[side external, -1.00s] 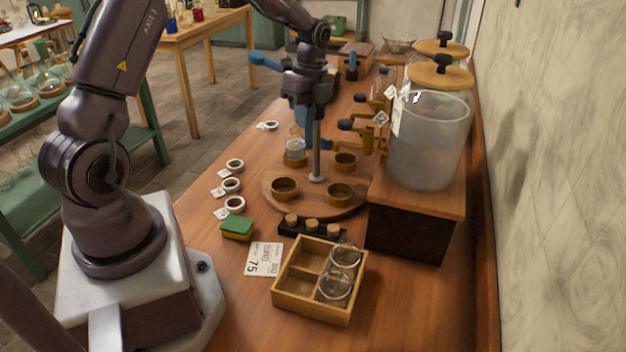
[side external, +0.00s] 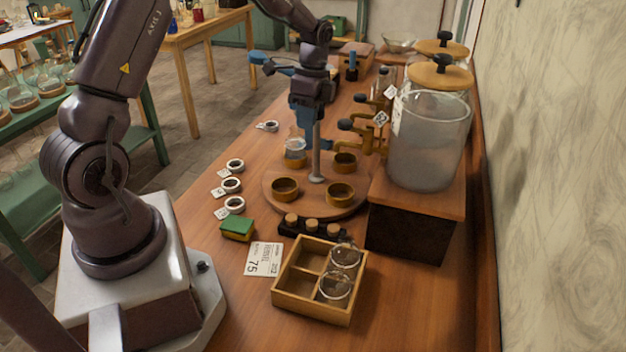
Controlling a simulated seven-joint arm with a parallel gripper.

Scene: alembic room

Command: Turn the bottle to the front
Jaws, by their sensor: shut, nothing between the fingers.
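A clear round flask-like bottle (side external: 295,146) with pale contents stands upright in one ring holder on the far left of a round wooden turntable (side external: 316,207). A grey post (side external: 317,160) rises from the turntable's middle. Three other ring holders look empty: front left (side external: 285,188), front right (side external: 341,193) and back right (side external: 345,162). My gripper (side external: 316,141), with blue fingers, points down behind the post, just right of the bottle. It is shut and holds nothing. The post partly hides its fingertips, and I cannot tell whether they touch anything.
A large glass jar (side external: 428,145) with brass taps stands on a wooden block at right, close to the turntable. In front are a corked rack (side external: 308,228), a wooden tray (side external: 290,303) with glassware, a card (side external: 263,259) and a green-topped block (side external: 237,228).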

